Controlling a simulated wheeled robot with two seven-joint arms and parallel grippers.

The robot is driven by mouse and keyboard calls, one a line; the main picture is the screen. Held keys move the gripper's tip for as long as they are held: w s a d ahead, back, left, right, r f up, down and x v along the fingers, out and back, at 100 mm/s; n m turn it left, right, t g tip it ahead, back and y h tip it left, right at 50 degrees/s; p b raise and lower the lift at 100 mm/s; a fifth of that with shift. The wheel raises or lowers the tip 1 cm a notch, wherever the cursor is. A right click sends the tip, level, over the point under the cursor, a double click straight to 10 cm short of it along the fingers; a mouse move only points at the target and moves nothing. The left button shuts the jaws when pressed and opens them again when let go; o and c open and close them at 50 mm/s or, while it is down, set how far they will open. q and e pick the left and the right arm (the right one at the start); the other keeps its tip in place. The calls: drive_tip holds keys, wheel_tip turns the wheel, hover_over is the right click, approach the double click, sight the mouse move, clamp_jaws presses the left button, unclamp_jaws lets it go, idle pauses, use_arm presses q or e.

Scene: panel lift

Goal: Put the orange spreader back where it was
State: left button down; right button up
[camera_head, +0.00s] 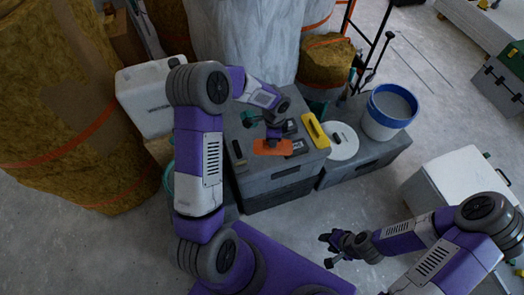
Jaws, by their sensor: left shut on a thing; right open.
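The orange spreader (265,148) lies flat at or just over the top of the grey toolbox (254,181), near its front edge. My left gripper (273,138) is above it, shut on its dark handle; the arm hides part of the grip. I cannot tell whether the spreader touches the box top. My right gripper (329,246) is open and empty, low over the floor at the lower right, well apart from the toolbox.
A yellow-handled tool (315,131) and small dark items share the toolbox top. To its right are a white lid (341,141) and a blue-rimmed bucket (389,112) on a lower grey box. Insulation rolls (60,80) stand behind.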

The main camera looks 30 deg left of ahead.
use_arm(q)
drive_tip(key=w+a+f+m, duration=0.3)
drive_tip(key=a+m, duration=0.3)
drive_tip(key=m, duration=0.3)
wheel_tip(320, 180, down, 10)
drive_tip(key=shift+s+r+b, duration=0.1)
drive_tip(key=shift+b, duration=0.8)
drive_tip(key=c, duration=0.9)
unclamp_jaws()
drive_tip(key=shift+c, duration=0.2)
